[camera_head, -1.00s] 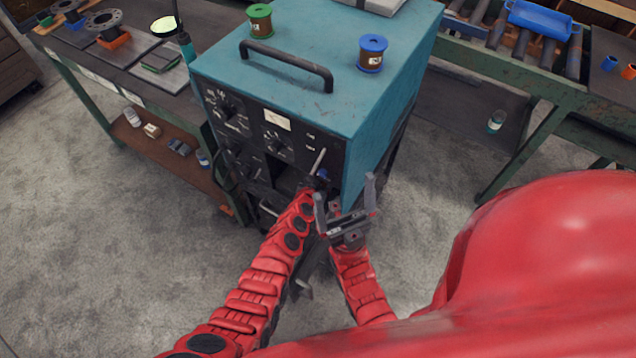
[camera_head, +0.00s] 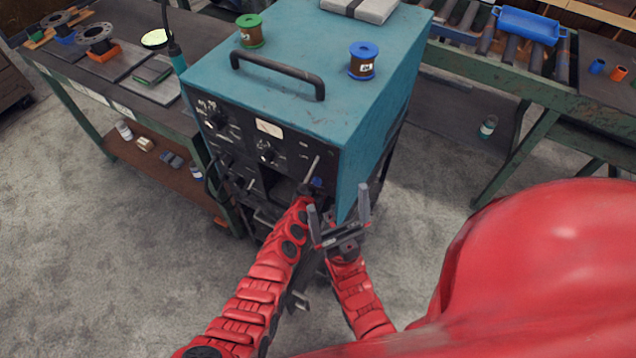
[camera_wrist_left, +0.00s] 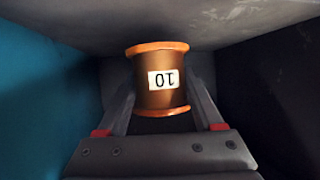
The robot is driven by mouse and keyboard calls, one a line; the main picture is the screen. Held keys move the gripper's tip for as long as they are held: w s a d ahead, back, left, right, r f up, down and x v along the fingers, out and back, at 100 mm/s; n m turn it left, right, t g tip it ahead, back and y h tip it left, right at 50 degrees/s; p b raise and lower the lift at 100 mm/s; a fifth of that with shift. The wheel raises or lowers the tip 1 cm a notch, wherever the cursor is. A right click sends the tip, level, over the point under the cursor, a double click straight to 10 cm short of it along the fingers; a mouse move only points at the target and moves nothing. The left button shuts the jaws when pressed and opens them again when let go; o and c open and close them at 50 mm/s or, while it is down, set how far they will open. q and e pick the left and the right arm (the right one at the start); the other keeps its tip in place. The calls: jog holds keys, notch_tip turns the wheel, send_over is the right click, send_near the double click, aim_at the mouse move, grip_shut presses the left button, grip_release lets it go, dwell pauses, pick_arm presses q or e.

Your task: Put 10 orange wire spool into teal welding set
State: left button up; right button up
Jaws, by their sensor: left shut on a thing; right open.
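The orange wire spool (camera_wrist_left: 162,98) has a white label reading 10, upside down in the left wrist view. My left gripper (camera_wrist_left: 160,95) is shut on it, a finger on each side. Grey and dark walls and a teal surface surround them. The teal welding set (camera_head: 375,130) stands at the centre of the head view, with a black front panel and an open bay low in it. My left arm reaches to this bay; its gripper and the spool are hidden in the head view. My right gripper (camera_head: 339,212) is open and empty, in front of the set's right front corner.
A green spool (camera_head: 250,31) and a blue spool (camera_head: 362,61) stand on the set's top by a black handle (camera_head: 278,72). A workbench (camera_head: 120,75) with flanges is at left. A roller conveyor with a blue tray (camera_head: 527,25) is at right.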

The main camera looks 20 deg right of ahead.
pick_arm(q)
jog(key=shift+w+f+b, duration=0.1)
jog(key=shift+f+b, duration=0.55)
jog(key=shift+b, duration=0.05)
jog(key=o, duration=1.6)
jog(key=p+v, duration=0.5)
jog(key=v, duration=0.1)
jog(key=shift+r, duration=0.1)
jog(key=shift+s+a+r+b, duration=0.75)
jog(key=shift+s+a+b, duration=0.8)
jog(key=shift+s+a, duration=1.1)
jog(key=shift+s+a+r+b, duration=0.8)
jog(key=shift+s+a+b, duration=0.75)
jog(key=shift+s+a, duration=1.05)
jog(key=shift+s+a+r+b, duration=0.75)
jog(key=shift+s+a+b, duration=0.8)
jog(key=shift+s+a, duration=1.1)
